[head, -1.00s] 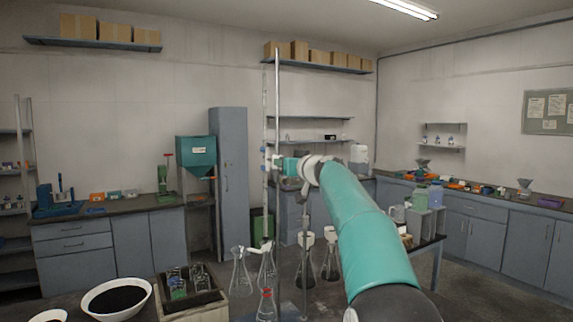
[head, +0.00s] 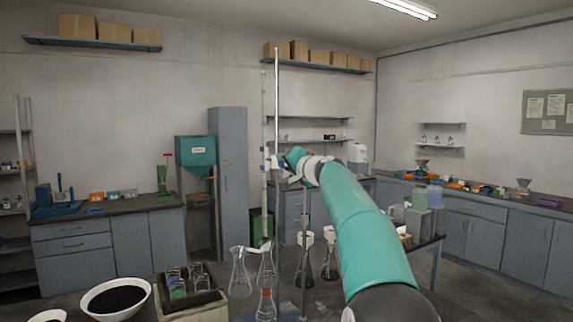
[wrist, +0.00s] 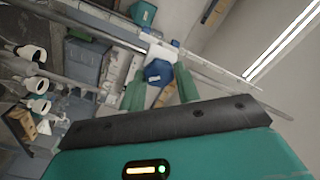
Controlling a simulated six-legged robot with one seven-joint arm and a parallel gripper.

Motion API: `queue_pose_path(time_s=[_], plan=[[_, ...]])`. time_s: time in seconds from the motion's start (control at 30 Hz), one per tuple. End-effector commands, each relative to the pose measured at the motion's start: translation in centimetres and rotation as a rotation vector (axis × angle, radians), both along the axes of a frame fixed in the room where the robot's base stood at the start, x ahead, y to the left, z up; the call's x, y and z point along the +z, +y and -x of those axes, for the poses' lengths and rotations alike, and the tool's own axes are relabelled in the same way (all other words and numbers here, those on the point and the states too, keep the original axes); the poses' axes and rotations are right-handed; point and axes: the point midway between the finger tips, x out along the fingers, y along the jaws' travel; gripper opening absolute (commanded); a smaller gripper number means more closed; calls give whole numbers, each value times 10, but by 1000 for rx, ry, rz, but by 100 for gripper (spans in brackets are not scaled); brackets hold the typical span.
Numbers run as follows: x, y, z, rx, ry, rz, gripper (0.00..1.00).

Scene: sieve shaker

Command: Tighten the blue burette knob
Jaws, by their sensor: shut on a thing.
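The blue burette knob (wrist: 157,72) sits between the two green fingers of my gripper (wrist: 160,88) in the wrist view, and the gripper is shut on it. The knob is beside a white clamp body (wrist: 160,53) on the stand. In the head view my gripper (head: 284,163) is at the upright stand rod (head: 277,95), with the hand tilted. The thin clear burette (head: 263,115) stands upright just left of the rod. The knob is hard to make out in the head view, where the hand is in the way.
Glass flasks (head: 240,275) stand below the burette, one with a red band (head: 266,306). A crate of glassware (head: 215,302) and a white bowl of dark material (head: 115,300) are at the front left. More flasks with funnels (head: 330,262) stand close to my arm.

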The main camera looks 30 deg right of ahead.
Motion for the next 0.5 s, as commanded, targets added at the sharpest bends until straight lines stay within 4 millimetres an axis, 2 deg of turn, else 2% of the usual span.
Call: queue_pose_path(time_s=[0.5], plan=[[-3, -1, 0, 0, -23, -462, 9]])
